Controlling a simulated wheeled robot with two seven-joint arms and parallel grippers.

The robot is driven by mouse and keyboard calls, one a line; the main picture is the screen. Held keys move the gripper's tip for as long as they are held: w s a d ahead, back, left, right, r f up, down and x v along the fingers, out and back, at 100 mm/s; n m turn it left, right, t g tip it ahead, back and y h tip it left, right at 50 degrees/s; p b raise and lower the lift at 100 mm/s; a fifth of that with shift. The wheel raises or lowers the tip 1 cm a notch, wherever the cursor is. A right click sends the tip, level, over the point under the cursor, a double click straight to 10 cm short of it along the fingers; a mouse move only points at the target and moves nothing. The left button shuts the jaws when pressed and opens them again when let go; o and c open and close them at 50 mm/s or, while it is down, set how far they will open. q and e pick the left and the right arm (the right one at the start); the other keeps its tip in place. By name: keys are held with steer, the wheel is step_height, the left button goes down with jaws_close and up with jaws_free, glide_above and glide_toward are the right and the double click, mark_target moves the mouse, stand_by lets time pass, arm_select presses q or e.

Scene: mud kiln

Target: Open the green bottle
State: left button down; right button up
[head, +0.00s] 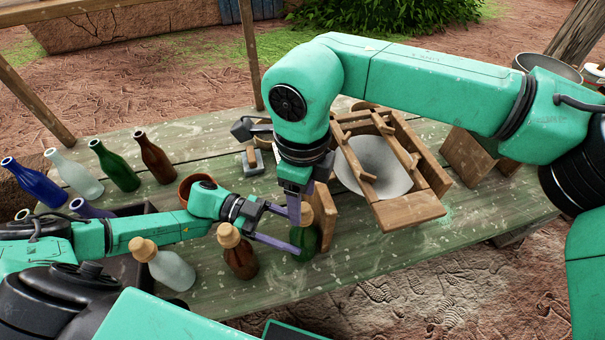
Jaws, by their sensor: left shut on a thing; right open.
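The green bottle (308,243) stands on the wooden table near its front edge. Its tan cork stopper (307,214) is in its top, partly hidden. My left gripper (298,236) comes in from the left and is shut on the green bottle's body. My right gripper (301,203) points down from above, open, with its purple fingers at the stopper's height. Its arm hides part of the bottle's surroundings, and I cannot tell whether its fingers touch the stopper.
A brown bottle (238,255) and a clear bottle (172,269), both stoppered, stand close left of the green bottle. Several open bottles stand at the back left. A wooden frame with a pale bowl (372,172) is to the right. The front right table (400,247) is clear.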

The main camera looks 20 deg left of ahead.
steer(key=shift+f, duration=0.65)
jaws_close()
steer(key=shift+r, duration=0.15)
steer(key=shift+r, duration=1.05)
steer(key=shift+r, duration=0.1)
step_height(320, 180, up, 4)
steer(key=shift+f, duration=0.1)
arm_select(q)
jaws_free()
steer(key=shift+a, duration=0.1)
